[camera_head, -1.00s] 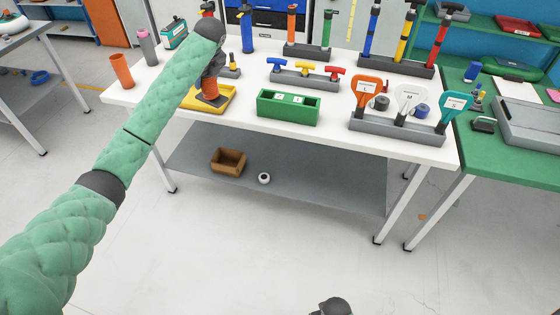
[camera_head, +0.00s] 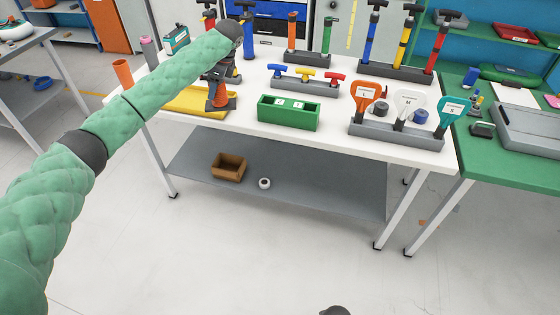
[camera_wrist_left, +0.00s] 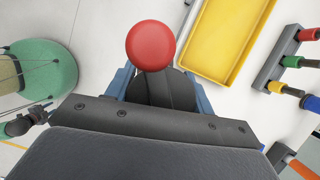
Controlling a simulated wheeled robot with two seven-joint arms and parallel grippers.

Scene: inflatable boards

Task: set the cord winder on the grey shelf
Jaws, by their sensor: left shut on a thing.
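My left gripper (camera_head: 219,88) is above the white table, over the right part of the yellow tray, pointing down. It is shut on a dark thing with a red round end, which I take as the cord winder (camera_wrist_left: 151,45). In the head view its orange-red part (camera_head: 221,101) shows low between the fingers; whether it touches the tray or table I cannot tell. In the left wrist view the red end sits between the blue-grey fingers. The grey shelf (camera_head: 310,190) is the lower level under the white table.
The yellow tray (camera_head: 184,104) lies beside the gripper. A green box (camera_head: 288,112) and a grey holder (camera_head: 400,137) stand to the right. On the shelf are a brown bin (camera_head: 228,168) and a white roll (camera_head: 264,183); the shelf's right half is clear.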

